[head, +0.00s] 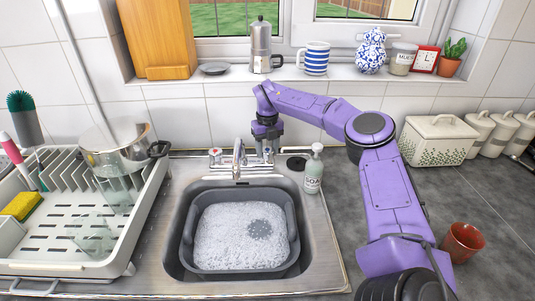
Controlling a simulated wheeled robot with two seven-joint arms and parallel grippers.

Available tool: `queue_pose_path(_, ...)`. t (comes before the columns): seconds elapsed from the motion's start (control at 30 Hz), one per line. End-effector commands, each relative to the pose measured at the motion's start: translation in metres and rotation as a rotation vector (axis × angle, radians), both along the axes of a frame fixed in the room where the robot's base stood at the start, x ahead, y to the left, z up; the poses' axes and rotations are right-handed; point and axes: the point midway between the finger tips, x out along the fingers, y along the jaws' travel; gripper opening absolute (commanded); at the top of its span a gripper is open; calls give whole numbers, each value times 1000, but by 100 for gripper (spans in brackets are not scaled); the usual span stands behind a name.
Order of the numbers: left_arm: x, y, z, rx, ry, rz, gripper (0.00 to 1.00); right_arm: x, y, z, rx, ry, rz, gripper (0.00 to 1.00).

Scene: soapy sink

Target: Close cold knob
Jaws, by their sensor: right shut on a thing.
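The tap (238,158) stands at the back of the steel sink, with a knob on each side. The left knob (215,154) is in the open, with a small red mark on it. The right knob (268,154), the cold knob, is mostly hidden by my gripper. My right gripper (268,147) comes down on it from above, fingers pointing down, and is shut on it. How far the knob is turned cannot be told. My left gripper is out of view.
A grey basin (188,240) of suds sits in the sink. A soap bottle (313,170) stands close to the right of the tap. A dish rack (60,267) with a pot (122,157) fills the left. A terracotta cup (462,243) stands on the right counter.

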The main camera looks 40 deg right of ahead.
Motion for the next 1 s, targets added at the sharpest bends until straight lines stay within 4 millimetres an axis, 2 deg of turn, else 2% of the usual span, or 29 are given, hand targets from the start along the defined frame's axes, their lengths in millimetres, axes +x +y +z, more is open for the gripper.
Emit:
queue_pose_path(0.2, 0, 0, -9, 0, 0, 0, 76, 0, 0, -2, 0, 2, -69, 20)
queue_pose_path(0.7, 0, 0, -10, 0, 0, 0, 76, -1, 0, -1, 0, 3, -92, 20)
queue_pose_path(0.73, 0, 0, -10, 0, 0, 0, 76, -1, 0, -1, 0, 3, -92, 54)
queue_pose_path(0.8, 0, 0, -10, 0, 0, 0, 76, 0, 0, -1, 0, 3, -92, 76)
queue_pose_path(1.0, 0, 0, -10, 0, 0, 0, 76, 0, 0, 0, 0, 2, -90, 76)
